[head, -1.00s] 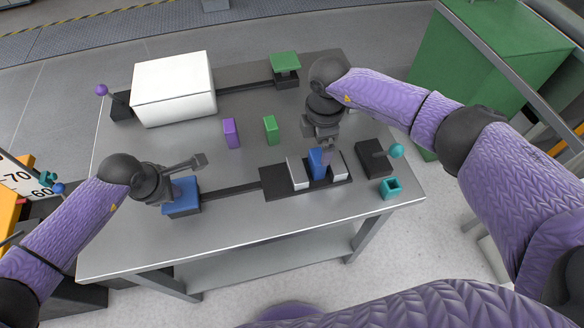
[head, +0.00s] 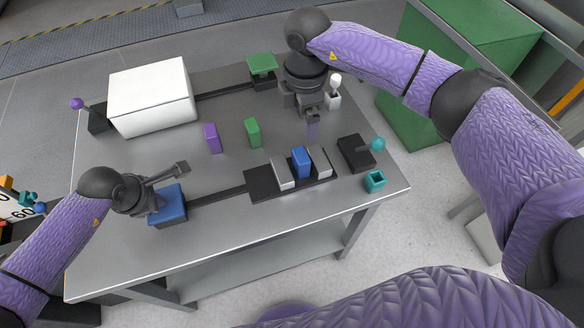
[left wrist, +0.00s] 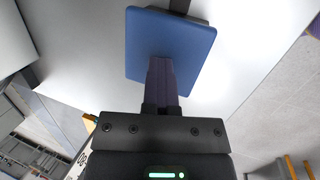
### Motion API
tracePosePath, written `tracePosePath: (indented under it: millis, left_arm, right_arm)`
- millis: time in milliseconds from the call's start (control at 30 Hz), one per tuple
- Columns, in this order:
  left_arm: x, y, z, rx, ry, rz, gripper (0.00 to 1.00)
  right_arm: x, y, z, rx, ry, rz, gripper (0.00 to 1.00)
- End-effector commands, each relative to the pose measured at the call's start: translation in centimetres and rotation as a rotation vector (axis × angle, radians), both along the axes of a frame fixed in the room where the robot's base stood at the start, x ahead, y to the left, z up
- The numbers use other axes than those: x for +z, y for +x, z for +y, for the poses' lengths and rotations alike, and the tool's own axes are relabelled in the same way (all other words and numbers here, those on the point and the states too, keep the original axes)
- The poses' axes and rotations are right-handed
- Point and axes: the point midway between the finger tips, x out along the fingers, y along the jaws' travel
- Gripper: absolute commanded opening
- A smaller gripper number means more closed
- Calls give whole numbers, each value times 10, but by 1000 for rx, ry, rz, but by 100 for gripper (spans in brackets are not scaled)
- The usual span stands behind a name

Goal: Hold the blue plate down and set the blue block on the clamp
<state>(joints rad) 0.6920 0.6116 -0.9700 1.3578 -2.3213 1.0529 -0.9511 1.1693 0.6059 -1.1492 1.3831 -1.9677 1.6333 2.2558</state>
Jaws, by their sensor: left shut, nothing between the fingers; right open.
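The blue plate (head: 174,200) lies at the left end of the near dark rail. My left gripper (head: 157,207) is shut and empty, its fingertips at the plate's top; in the left wrist view its fingers (left wrist: 161,64) overlap the plate (left wrist: 195,40) and seem to touch it. The blue block (head: 300,160) stands upright between the two light grey jaws of the clamp (head: 258,186), at the rail's right end. My right gripper (head: 313,130) is open and empty, pointing down just behind the block and apart from it.
A purple block (head: 212,138) and a green block (head: 253,132) stand mid-table. A white box (head: 150,95) and a green plate (head: 261,64) are at the back. A black box with a teal-knobbed lever (head: 356,153) and a teal open cup (head: 375,181) are at the right.

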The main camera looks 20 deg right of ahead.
Motion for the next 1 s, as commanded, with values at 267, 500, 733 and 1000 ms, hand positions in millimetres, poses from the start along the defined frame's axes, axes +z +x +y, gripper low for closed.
tracePosePath:
  millis: [267, 500, 733, 1000]
  left_arm:
    - [20, 0, 0, 0, 0, 0, 0]
    - [37, 0, 0, 0, 0, -1, 0]
    - [53, 0, 0, 0, 0, -1, 0]
    - [72, 0, 0, 0, 1, -1, 0]
  right_arm:
    - [19, 0, 0, 0, 0, -7, 100]
    - [34, 0, 0, 0, 0, -12, 100]
    - [49, 0, 0, 0, 0, -16, 100]
    - [66, 0, 0, 0, 0, -21, 100]
